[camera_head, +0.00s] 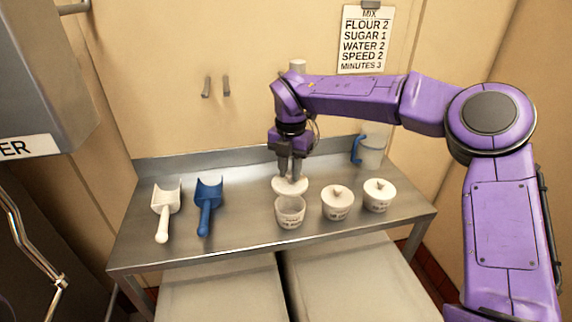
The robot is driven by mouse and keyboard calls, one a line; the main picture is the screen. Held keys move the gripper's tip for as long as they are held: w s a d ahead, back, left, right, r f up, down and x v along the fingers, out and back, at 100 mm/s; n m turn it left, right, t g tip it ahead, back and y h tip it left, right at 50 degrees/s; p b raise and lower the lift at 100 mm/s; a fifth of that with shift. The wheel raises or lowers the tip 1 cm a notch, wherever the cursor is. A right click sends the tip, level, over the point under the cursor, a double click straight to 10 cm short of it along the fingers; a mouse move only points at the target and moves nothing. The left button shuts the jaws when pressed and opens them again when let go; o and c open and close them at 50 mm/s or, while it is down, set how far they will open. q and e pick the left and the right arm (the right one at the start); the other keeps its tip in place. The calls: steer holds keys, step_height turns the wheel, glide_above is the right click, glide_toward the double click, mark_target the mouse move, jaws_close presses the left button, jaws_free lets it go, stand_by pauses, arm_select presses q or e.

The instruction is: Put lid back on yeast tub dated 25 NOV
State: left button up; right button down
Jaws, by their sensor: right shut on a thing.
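A white round lid (290,186) hangs in my right gripper (290,172), which points down and is shut on it. The lid is just above and slightly behind an open white tub (289,213), apart from its rim as far as I can tell. Two more white tubs, one in the middle (337,206) and one at the right (379,196), have their lids on. All have printed labels, too small to read, so I cannot tell which is dated 25 NOV. My left gripper is not in view.
A white scoop (165,212) and a blue scoop (208,205) lie left on the steel table (245,235). A clear jug with a blue handle (370,152) stands at the back right. A mixing notice (365,40) hangs above. The table between blue scoop and open tub is clear.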

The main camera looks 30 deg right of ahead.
mark_target(290, 182)
steer(key=shift+s+f+b, duration=0.2)
steer(key=shift+f+b, duration=0.25)
steer(key=shift+f, duration=0.15)
steer(key=shift+w+f+b, duration=0.1)
steer(key=shift+f+b, duration=1.75)
steer(key=shift+f, duration=0.7)
steer(key=shift+f, duration=0.15)
steer(key=shift+c, duration=1.8)
jaws_free()
steer(key=shift+r+p, duration=2.5)
steer(key=shift+r, duration=1.1)
